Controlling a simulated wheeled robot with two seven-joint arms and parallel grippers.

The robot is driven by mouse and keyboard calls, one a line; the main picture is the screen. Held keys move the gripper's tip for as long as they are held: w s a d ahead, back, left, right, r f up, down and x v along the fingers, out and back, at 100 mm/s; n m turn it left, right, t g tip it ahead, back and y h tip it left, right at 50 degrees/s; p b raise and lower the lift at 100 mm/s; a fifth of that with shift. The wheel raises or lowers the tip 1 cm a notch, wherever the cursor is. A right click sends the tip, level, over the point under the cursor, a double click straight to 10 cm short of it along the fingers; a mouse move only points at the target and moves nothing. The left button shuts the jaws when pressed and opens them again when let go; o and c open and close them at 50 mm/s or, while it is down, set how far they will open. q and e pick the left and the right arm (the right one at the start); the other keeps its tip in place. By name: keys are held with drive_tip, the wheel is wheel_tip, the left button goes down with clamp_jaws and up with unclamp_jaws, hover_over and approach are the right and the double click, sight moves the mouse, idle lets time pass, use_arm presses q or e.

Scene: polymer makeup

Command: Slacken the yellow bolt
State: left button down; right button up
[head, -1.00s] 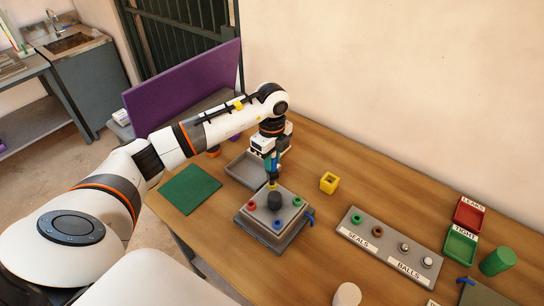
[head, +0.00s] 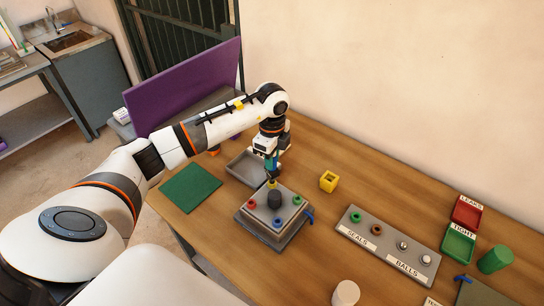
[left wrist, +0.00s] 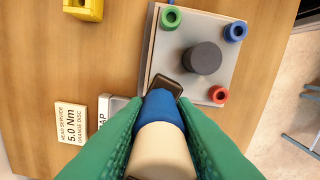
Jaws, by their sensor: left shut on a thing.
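A grey square block (head: 254,224) stands on the table with a dark cylinder (head: 274,200) at its middle. Round coloured bolts sit at its corners: red (head: 252,205), blue (head: 278,223), green (head: 297,200) and the yellow bolt (head: 272,184) at the far corner. My left gripper (head: 272,162) is above the yellow bolt, shut on a tool. In the left wrist view, the green fingers clamp the tool (left wrist: 160,140), with a beige handle, blue collar and dark head. The head covers the yellow bolt's corner there; contact is unclear. My right gripper is not in view.
A grey tray (head: 240,171) lies behind the block, and a green mat (head: 190,188) to its left. A yellow holed cube (head: 329,181) and a seals-and-balls rack (head: 385,262) stand to the right. A blue lever (head: 308,217) sticks out of the block's right side.

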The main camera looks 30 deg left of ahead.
use_arm(q)
drive_tip(key=shift+r+n, duration=0.15)
drive_tip(key=shift+n, duration=0.15)
drive_tip(key=c, duration=1.1)
unclamp_jaws()
drive_tip(key=shift+r, duration=0.25)
wheel_tip(320, 180, up, 11)
drive_tip(key=b, duration=0.3)
drive_tip(key=shift+f+b, duration=0.2)
drive_tip(key=shift+b, duration=0.2)
drive_tip(key=shift+r, duration=0.35)
